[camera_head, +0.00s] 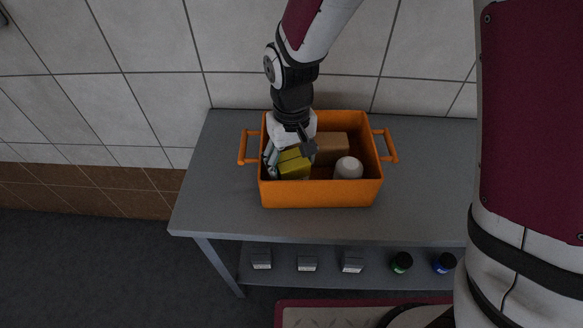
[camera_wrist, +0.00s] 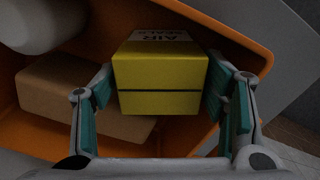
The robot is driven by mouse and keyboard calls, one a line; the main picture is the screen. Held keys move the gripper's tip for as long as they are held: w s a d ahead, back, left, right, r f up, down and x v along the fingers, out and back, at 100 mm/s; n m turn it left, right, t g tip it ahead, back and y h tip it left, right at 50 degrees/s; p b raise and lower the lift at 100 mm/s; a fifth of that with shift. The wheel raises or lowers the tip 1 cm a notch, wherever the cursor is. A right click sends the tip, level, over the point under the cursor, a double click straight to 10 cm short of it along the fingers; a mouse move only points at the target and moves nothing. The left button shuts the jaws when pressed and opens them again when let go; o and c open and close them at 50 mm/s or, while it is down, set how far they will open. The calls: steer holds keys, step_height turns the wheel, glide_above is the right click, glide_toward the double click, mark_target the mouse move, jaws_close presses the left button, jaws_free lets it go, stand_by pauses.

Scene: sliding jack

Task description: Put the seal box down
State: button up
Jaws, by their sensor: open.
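The seal box (camera_head: 295,167) is yellow and sits inside the orange crate (camera_head: 320,194), in its left part. My gripper (camera_wrist: 160,92) is open, reaching down into the crate. Its two teal-padded fingers stand on either side of the seal box. The right finger is close to the box; a narrow gap shows on the left. Whether either pad touches it is unclear. The underside of the box is hidden.
A brown box (camera_head: 331,147) and a white rounded object (camera_head: 348,168) share the crate. The crate stands on a grey table (camera_head: 222,180), with free tabletop on both sides. Several small boxes and jars stand on the lower shelf (camera_head: 285,262). A tiled wall is behind.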

step_height(320, 180, up, 9)
steer(key=shift+r, duration=0.2)
steer(key=s+d+r+m+t, duration=0.2)
steer(key=s+d+r, duration=0.4)
steer(key=d+r, duration=0.5)
steer(key=s+d+r+m+t, duration=0.2)
steer(key=s+d, duration=0.7)
steer(key=s, duration=0.1)
steer(key=shift+r+m+t, duration=0.15)
steer(key=shift+m+t, duration=0.25)
